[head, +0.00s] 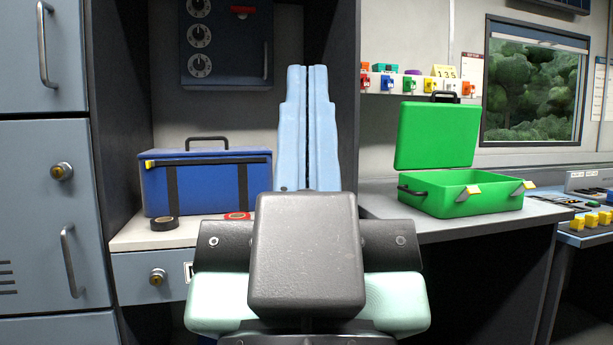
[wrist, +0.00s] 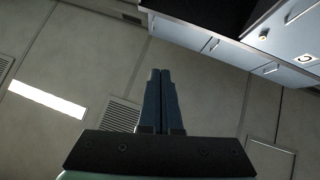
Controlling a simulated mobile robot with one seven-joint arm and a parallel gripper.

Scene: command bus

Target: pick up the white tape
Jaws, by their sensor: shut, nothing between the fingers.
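I see no white tape in either view. A black tape roll (head: 164,223) lies on the white counter in front of the blue case, and part of a red tape roll (head: 237,216) shows to its right, beside my arm. My gripper (head: 307,70) stands upright in the middle of the head view, its two light blue fingers together and empty.
A blue case (head: 208,180) stands on the white counter (head: 135,239). An open green case (head: 440,205) sits on the grey counter (head: 425,230) at right. Grey lockers (head: 45,180) close off the left. Small coloured items line a shelf (head: 400,94).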

